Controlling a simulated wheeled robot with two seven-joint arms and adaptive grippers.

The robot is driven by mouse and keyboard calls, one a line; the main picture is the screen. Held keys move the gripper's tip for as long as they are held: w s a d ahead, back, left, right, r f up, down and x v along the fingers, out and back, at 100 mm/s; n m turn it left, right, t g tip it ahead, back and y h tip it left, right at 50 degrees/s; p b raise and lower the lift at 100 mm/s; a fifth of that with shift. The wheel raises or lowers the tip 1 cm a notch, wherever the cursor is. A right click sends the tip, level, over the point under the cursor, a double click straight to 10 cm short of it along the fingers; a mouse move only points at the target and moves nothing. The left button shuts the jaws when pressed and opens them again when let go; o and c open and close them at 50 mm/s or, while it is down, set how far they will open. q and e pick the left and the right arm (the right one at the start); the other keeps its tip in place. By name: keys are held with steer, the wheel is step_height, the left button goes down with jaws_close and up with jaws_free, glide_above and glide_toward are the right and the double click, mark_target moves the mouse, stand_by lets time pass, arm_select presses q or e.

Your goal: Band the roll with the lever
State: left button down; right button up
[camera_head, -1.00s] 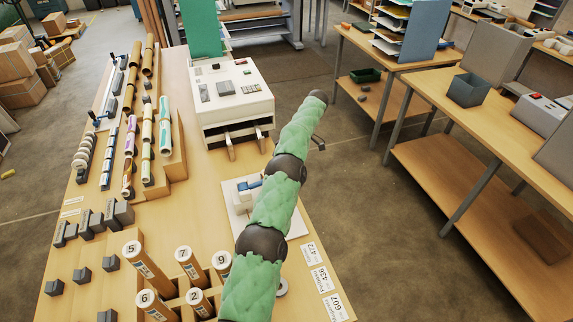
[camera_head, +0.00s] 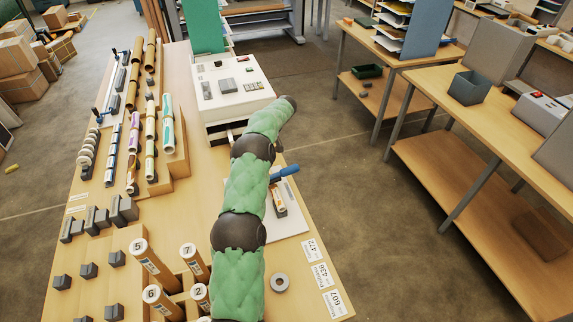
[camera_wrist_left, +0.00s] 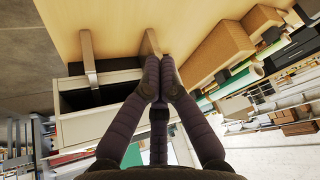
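A blue lever (camera_head: 285,172) sticks out to the right over a white base plate (camera_head: 292,222) on the table. A small tan piece (camera_head: 279,201) lies below it. I cannot tell whether it is the roll. My green-sleeved arm covers the left part of this device. The white laminator (camera_head: 232,88) stands behind it. In the left wrist view my left gripper (camera_wrist_left: 159,62) has its fingertips together with nothing visible between them. It appears beside the laminator's dark slot (camera_wrist_left: 95,98) and two prongs (camera_wrist_left: 88,58). My right gripper is not in view.
Numbered tubes (camera_head: 150,262) stand in a holder at the front. Grey blocks (camera_head: 88,270) are at the left. Several rolls (camera_head: 150,135) lie on a stepped wooden rack. A grey ring (camera_head: 280,282) lies near number cards (camera_head: 320,275).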

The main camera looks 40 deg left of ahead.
arm_select(q)
steer(key=s+a+m+t+y+p, duration=0.1)
steer(key=s+a+m+t+p, duration=0.35)
steer(key=m, duration=0.75)
steer(key=s+d+r+m+t+h+p, duration=0.1)
steer(key=s+d+r+m+t+h, duration=0.15)
steer(key=d+m, duration=0.35)
steer(key=s+d+r+m+t+h+p, duration=0.1)
steer(key=s+d+r+m+t+h, duration=0.15)
steer(key=d+m+t, duration=0.4)
steer(key=s+d+r+m+t+h+p, duration=0.1)
steer(key=s+d+r+m+h, duration=0.2)
steer(key=d, duration=0.6)
steer(key=m+p, duration=0.1)
glide_toward(295, 167)
steer(key=w+d+f, duration=0.1)
steer(key=w, duration=0.3)
steer(key=shift+w+a+f, duration=0.1)
steer(key=shift+a+f, duration=0.05)
steer(key=shift+f, duration=0.3)
steer(key=shift+w+a+f, duration=0.15)
steer(key=shift+f, duration=0.25)
